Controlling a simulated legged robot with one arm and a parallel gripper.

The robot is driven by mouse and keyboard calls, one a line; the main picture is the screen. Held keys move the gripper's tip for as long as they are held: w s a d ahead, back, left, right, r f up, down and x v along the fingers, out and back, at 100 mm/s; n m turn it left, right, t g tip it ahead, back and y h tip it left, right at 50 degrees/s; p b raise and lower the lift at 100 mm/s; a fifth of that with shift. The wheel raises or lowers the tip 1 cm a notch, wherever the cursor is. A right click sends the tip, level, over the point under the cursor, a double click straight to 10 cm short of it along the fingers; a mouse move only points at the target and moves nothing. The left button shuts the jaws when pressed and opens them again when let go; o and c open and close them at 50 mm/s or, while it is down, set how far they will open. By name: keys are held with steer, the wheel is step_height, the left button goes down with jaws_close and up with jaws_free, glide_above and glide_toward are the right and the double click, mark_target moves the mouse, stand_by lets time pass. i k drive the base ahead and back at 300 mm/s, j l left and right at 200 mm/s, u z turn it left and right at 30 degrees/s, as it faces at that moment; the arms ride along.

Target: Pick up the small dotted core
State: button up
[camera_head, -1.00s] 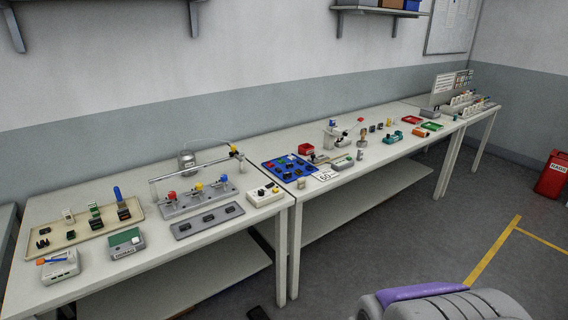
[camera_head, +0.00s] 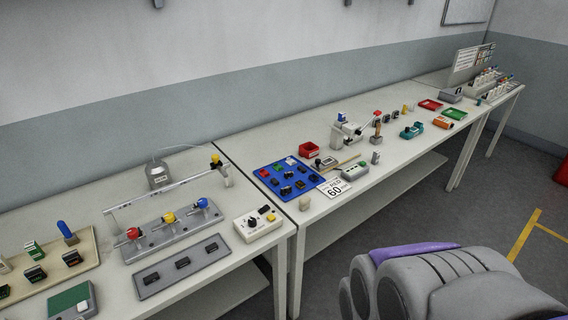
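I cannot make out dots on any small part at this size, so I cannot tell which thing is the dotted core. Small loose pieces on the long bench include a pale block (camera_head: 304,203) by its front edge and a short grey cylinder (camera_head: 376,158) farther right. A blue tray (camera_head: 262,176) holds several small dark parts. My gripper is not in view; only grey and purple parts of my own body show at the lower right.
The left bench has a grey fixture with red, yellow and blue knobs (camera_head: 160,237), a grey strip (camera_head: 205,262), a white control box (camera_head: 258,222) and a beige tray (camera_head: 88,250). A white "60" card (camera_head: 334,188) lies on the long bench. Floor in front is clear.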

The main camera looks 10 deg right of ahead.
mark_target(288, 174)
steer(key=i+j+z, duration=0.2)
steer(key=i+z, duration=0.3)
steer(key=i+j+z, duration=0.3)
steer(key=z, duration=0.15)
